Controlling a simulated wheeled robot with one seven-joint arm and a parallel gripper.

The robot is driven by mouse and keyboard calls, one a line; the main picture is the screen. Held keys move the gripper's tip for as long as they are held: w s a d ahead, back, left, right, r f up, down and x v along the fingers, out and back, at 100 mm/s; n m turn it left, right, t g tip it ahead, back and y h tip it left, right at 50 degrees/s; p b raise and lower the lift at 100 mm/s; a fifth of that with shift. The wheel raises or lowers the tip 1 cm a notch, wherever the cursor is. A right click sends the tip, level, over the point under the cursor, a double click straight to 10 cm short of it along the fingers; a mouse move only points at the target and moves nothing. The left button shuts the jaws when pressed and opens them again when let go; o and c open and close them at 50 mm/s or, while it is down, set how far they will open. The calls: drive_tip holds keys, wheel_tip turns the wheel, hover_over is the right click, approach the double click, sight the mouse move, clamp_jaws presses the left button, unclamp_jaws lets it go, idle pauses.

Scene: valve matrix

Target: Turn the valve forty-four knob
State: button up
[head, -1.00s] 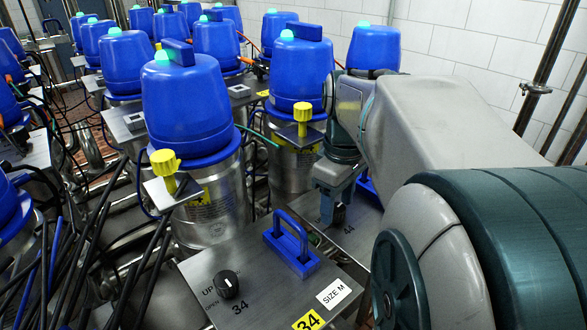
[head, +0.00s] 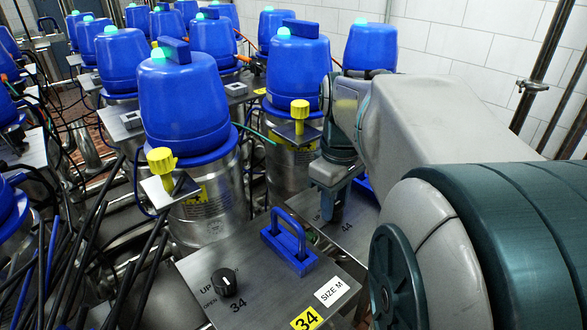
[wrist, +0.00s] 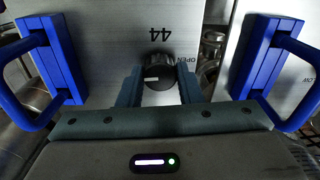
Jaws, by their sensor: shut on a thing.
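The valve forty-four knob (wrist: 158,72) is a round black knob with a pale pointer line. It sits on a grey metal panel (wrist: 100,35), below the upside-down number 44 in the wrist view. My gripper (wrist: 159,85) has one finger on each side of the knob and is shut on it. In the head view my gripper (head: 328,205) points down at the 44 panel (head: 352,232), just left of the printed 44. The knob itself is largely hidden there by the fingers.
Blue handles (wrist: 52,65) (wrist: 262,65) stand on both sides of the knob. In the head view, the 34 panel in front carries a black knob (head: 224,283) and a blue handle (head: 289,243). Blue-capped valves (head: 185,105) with yellow knobs stand behind. A white tiled wall is at the right.

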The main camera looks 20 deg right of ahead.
drive_tip(key=m, duration=1.4)
drive_tip(key=shift+b, duration=0.3)
drive_tip(key=m, duration=0.4)
drive_tip(key=shift+m, duration=0.3)
drive_tip(key=o, duration=1)
